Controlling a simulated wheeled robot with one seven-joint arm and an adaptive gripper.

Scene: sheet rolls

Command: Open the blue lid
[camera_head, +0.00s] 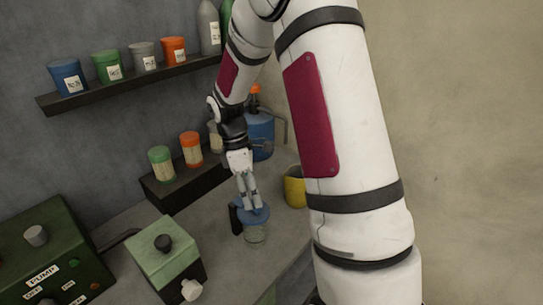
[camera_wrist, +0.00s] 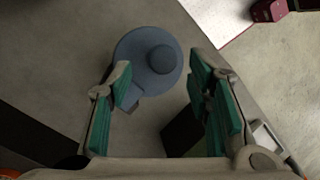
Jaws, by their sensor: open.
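The blue lid (camera_head: 262,217) is a round disc, seen below my gripper on the bench. In the wrist view the lid (camera_wrist: 133,58) is grey-blue with a round knob (camera_wrist: 161,59) on top, and a small tab sticks out at its lower edge. A clear glass vessel (camera_head: 256,236) shows just below the lid in the head view. My gripper (camera_head: 251,207) points down over the lid, with its fingers partly hiding it. In the wrist view my gripper (camera_wrist: 163,88) is open and empty, with the lid ahead of the fingertips and nearer the left finger.
A black upright block (camera_head: 235,219) stands beside the lid. A yellow cup (camera_head: 295,187) is to the right, and a blue container (camera_head: 261,135) stands behind. A green box with a knob (camera_head: 163,250) and a pump unit (camera_head: 48,255) are to the left. Jars line the shelf (camera_head: 130,85).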

